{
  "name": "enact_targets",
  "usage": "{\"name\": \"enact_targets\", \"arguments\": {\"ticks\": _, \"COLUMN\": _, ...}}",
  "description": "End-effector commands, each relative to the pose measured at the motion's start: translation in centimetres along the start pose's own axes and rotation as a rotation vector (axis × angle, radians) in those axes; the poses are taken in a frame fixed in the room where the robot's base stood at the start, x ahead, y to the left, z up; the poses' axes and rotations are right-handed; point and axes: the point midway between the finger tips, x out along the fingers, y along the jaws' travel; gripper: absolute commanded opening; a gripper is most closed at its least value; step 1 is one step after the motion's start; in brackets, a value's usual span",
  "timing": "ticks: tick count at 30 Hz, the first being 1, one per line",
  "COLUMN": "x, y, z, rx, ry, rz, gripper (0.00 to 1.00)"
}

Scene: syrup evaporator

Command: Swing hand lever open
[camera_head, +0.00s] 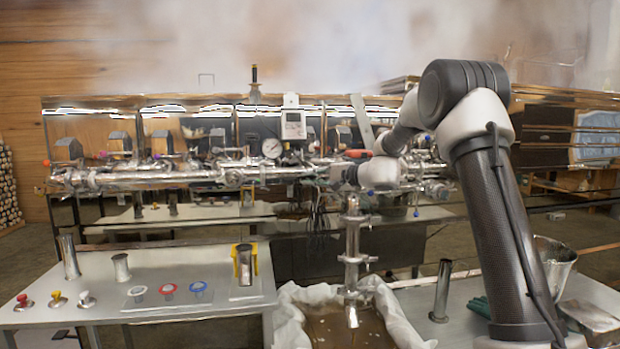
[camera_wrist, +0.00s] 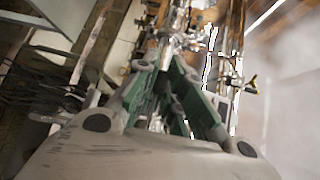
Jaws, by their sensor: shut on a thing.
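My gripper (camera_wrist: 168,72) reaches up to the steel pipework in the wrist view, its green-lined fingers closed together at their tips. They are shut on a slim metal part, which I take to be the hand lever (camera_wrist: 172,42); its held end is mostly hidden between the fingers. In the head view my gripper (camera_head: 336,174) is small and partly hidden by my wrist, at the front of the pipe manifold (camera_head: 200,172). An orange-red handle (camera_head: 358,153) shows just above it. I cannot tell the lever's angle.
A steel outlet pipe (camera_head: 351,240) hangs below, over a cloth-lined bin (camera_head: 290,325). A pressure gauge (camera_head: 272,148) and a display box (camera_head: 293,123) stand on the manifold. A left table (camera_head: 100,270) holds knobs, rings and cups. A steel cylinder (camera_head: 441,290) stands right. Steam fills the top.

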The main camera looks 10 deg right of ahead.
Motion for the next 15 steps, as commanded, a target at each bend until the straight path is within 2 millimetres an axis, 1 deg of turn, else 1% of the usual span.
{"name": "enact_targets", "arguments": {"ticks": 8, "x": -0.11, "y": 0.03, "z": 0.05, "rx": 0.000, "ry": -0.010, "rz": 0.001, "gripper": 0.00}}
{"name": "enact_targets", "arguments": {"ticks": 9, "x": -0.11, "y": 0.03, "z": 0.05, "rx": 0.000, "ry": -0.010, "rz": 0.001, "gripper": 0.14}}
{"name": "enact_targets", "arguments": {"ticks": 11, "x": -0.11, "y": 0.03, "z": 0.05, "rx": 0.000, "ry": -0.010, "rz": 0.001, "gripper": 0.25}}
{"name": "enact_targets", "arguments": {"ticks": 12, "x": -0.10, "y": 0.03, "z": 0.05, "rx": 0.000, "ry": -0.009, "rz": 0.001, "gripper": 0.32}}
{"name": "enact_targets", "arguments": {"ticks": 13, "x": -0.10, "y": 0.03, "z": 0.05, "rx": 0.000, "ry": -0.009, "rz": 0.001, "gripper": 0.34}}
{"name": "enact_targets", "arguments": {"ticks": 15, "x": -0.10, "y": 0.03, "z": 0.05, "rx": 0.000, "ry": -0.009, "rz": 0.001, "gripper": 0.34}}
